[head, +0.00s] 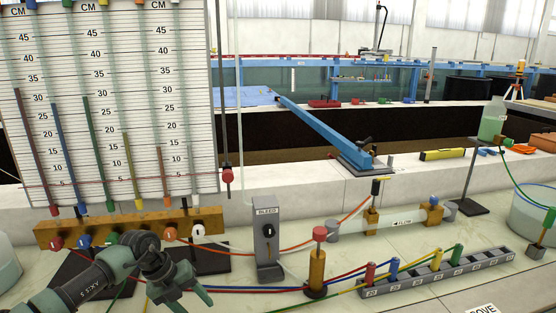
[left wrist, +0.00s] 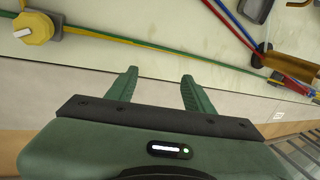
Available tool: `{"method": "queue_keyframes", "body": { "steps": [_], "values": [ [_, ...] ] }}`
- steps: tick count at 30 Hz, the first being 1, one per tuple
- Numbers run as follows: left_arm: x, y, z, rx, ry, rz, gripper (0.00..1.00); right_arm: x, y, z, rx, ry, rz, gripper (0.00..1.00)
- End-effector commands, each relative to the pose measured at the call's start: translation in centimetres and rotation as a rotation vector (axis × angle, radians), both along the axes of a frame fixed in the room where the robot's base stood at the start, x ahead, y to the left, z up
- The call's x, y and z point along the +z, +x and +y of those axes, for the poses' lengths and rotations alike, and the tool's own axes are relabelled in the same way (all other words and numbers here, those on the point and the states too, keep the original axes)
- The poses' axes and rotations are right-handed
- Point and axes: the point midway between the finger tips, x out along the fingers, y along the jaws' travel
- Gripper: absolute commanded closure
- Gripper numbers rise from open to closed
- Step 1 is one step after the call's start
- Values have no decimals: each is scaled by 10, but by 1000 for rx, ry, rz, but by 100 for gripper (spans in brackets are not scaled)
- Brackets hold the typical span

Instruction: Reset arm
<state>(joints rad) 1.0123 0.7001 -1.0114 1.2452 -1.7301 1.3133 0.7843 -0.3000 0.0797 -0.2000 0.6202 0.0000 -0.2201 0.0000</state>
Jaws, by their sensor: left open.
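My left arm comes in at the lower left of the head view, dark green, over the front of the bench. Its gripper (head: 190,294) is held in front of the manometer board's valve block (head: 100,231). In the left wrist view the two green fingers of the left gripper (left wrist: 159,78) stand apart with nothing between them. My right gripper is in neither view.
A scaled tube board (head: 110,100) stands at the left. A grey BLEED post (head: 267,240), an orange post with a red knob (head: 318,262) and a row of coloured connectors (head: 437,272) stand on the bench. A blue beam (head: 325,132) slants behind. Coloured hoses cross the bench.

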Motion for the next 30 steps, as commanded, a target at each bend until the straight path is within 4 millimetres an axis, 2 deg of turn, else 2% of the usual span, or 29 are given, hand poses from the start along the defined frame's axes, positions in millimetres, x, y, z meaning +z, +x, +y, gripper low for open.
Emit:
{"method": "queue_keyframes", "body": {
  "steps": [1, 4, 6, 8, 9, 11, 12, 14, 15, 17, 20, 21, 23, 24, 27, 30],
  "values": [
    [-4, -5, -43, -36, -115, -38, 48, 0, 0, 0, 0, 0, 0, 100],
    [7, -13, -119, -64, -365, -130, 48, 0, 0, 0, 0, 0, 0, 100],
    [27, -21, -169, -47, -562, -198, 48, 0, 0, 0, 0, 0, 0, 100],
    [53, -29, -206, 7, -757, -260, 48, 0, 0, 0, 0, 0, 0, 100],
    [75, -32, -224, 69, -890, -299, 48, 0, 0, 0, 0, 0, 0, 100],
    [106, -34, -235, 195, -1071, -353, 48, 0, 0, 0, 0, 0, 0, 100],
    [123, -33, -234, 300, -1175, -380, 48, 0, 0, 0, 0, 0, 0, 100],
    [141, -31, -220, 485, -1306, -409, 48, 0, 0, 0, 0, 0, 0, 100],
    [147, -29, -205, 622, -1373, -420, 48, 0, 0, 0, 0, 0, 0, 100],
    [146, -29, -176, 848, -1442, -421, 48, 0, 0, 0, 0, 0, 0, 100],
    [117, -40, -121, 1251, -1461, -377, 48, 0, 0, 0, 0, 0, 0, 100],
    [97, -50, -99, 1414, -1434, -343, 48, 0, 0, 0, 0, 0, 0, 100],
    [66, -71, -72, 1633, -1368, -278, 48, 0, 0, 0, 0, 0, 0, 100],
    [45, -89, -58, 1761, -1309, -229, 48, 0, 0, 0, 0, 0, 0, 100],
    [-2, -138, -35, 2017, -1140, -97, 48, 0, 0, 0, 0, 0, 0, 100],
    [-32, -184, -25, 2175, -986, 20, 48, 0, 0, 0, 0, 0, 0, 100]
  ]
}}
